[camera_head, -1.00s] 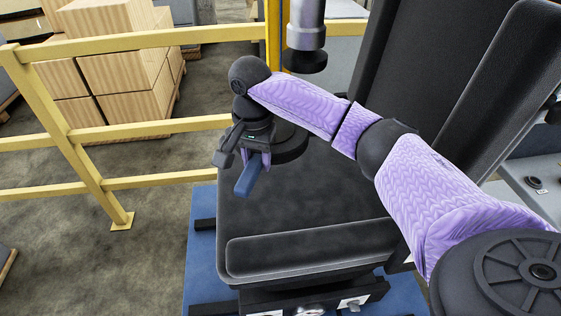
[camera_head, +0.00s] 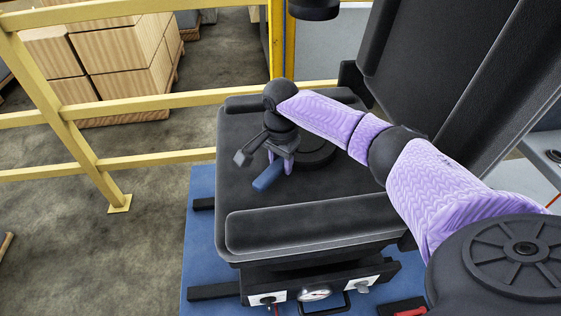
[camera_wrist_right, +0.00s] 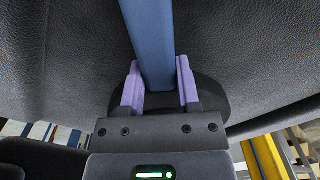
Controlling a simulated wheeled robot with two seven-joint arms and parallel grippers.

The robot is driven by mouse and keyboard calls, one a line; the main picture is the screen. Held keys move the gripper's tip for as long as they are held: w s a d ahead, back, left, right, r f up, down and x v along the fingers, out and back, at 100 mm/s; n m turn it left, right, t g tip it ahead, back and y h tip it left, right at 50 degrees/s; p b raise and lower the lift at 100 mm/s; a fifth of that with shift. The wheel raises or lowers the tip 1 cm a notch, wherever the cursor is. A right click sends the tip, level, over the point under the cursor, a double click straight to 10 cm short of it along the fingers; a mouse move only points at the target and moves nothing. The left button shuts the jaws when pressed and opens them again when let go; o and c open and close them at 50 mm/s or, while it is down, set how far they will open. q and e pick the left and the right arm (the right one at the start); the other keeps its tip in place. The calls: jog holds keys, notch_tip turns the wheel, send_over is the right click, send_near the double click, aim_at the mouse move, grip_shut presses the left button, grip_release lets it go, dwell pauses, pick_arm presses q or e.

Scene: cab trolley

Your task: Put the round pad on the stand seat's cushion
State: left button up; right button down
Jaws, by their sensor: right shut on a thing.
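The round pad (camera_head: 318,153) is a black disc with a blue bar-like handle that also shows in the right wrist view (camera_wrist_right: 150,40). My right gripper (camera_head: 281,165) is shut on the blue bar, with a purple finger on each side of it. The disc is partly hidden behind the gripper and lies over the far half of the stand seat's black cushion (camera_head: 245,185). It looks level and at or very near the cushion's surface; I cannot tell whether it touches. My left gripper is not in view.
A raised black roll (camera_head: 310,225) runs along the seat's near edge. A tall black backrest (camera_head: 445,70) stands at the right. A yellow railing (camera_head: 130,104) runs behind and left, with wooden boxes (camera_head: 120,50) beyond. A gauge (camera_head: 315,293) sits below the seat.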

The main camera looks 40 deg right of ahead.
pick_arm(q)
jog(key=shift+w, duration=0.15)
pick_arm(e)
jog(key=shift+c, duration=1.6)
grip_release()
pick_arm(q)
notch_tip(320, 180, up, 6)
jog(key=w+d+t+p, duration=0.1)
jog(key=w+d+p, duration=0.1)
jog(key=p, duration=0.4)
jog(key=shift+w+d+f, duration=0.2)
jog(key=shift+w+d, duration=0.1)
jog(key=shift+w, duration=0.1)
pick_arm(e)
notch_tip(320, 180, up, 12)
